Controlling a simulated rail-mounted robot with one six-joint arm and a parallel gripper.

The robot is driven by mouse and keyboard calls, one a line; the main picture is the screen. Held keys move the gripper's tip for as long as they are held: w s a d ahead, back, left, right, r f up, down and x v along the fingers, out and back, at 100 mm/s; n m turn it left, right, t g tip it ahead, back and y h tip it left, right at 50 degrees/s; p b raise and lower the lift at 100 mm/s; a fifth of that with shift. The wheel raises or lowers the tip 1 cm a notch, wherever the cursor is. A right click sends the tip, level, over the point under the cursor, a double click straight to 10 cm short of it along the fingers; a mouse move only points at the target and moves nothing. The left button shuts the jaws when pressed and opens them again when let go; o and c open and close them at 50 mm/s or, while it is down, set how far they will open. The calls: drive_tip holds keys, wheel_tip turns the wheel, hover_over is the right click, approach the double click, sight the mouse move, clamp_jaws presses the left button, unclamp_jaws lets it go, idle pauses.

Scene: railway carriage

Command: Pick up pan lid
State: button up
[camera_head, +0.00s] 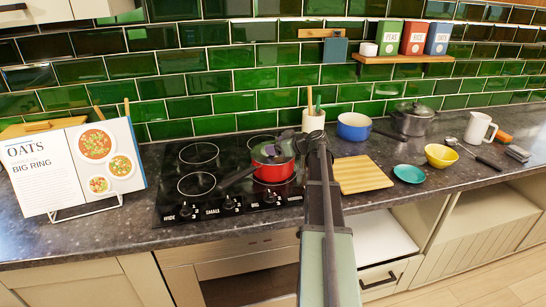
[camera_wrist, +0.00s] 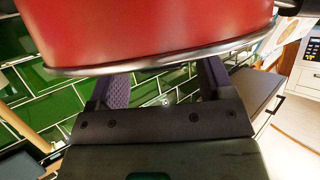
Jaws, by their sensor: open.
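A red pan (camera_head: 272,172) with a dark handle stands on the black hob. What looks like its lid (camera_head: 266,153) shows on top, partly covered by my gripper. My gripper (camera_head: 286,144) is over the right part of the pan's top. In the wrist view the red wall with its steel rim (camera_wrist: 165,62) fills the top, close to the camera. My open gripper (camera_wrist: 163,84) shows below it, its two fingers apart. The rim hides the fingertips, so contact with the lid cannot be told. A grey pot (camera_head: 412,120) with a lid stands farther right.
A utensil holder (camera_head: 313,119) and a blue pan (camera_head: 354,126) stand behind my arm. A wooden board (camera_head: 360,175), teal dish (camera_head: 408,173) and yellow bowl (camera_head: 440,156) lie to the right. A cookbook (camera_head: 75,167) stands at left. Green tiles back the counter.

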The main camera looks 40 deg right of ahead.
drive_tip(key=shift+r, duration=0.1)
drive_tip(key=c, duration=1.1)
wheel_tip(320, 180, up, 20)
drive_tip(key=p, duration=2)
